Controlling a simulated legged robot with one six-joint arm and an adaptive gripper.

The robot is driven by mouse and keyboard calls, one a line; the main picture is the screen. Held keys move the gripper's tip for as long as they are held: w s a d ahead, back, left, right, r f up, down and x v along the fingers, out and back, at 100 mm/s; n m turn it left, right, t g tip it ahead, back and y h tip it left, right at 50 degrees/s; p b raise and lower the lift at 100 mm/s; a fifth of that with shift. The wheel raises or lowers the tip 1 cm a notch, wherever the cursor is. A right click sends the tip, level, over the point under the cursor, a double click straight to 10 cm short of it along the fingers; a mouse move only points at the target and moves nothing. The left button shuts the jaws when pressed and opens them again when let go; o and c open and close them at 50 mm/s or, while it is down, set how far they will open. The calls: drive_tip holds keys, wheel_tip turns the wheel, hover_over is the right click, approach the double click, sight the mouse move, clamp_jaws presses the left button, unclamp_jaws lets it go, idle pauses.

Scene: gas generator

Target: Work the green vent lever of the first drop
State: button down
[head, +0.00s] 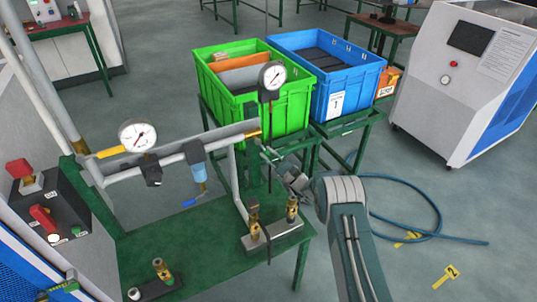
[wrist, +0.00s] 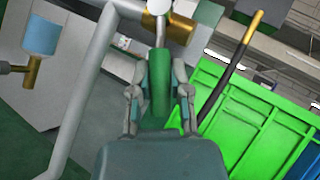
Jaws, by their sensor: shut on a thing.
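The green vent lever (wrist: 158,88) hangs from a brass valve (wrist: 172,27) on the grey pipe in the wrist view. My gripper (wrist: 159,92) is shut on the lever, with one finger on each side of it. In the head view my gripper (head: 268,154) is at the right end of the pipe, just below the brass fitting (head: 252,134). The lever is too small and too covered by my fingers to make out there.
A pressure gauge (head: 272,76) stands above my gripper, another (head: 138,134) at left. A blue filter (head: 198,168) hangs from the pipe. A green bin (head: 285,115) and blue bin (head: 350,92) stand behind. A blue hose (head: 435,215) lies on the floor at right.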

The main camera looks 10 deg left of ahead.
drive_tip(key=shift+f, duration=0.1)
drive_tip(key=c, duration=0.6)
unclamp_jaws()
drive_tip(key=shift+o, duration=0.2)
drive_tip(key=v, duration=1.2)
drive_tip(key=shift+a+f, duration=0.1)
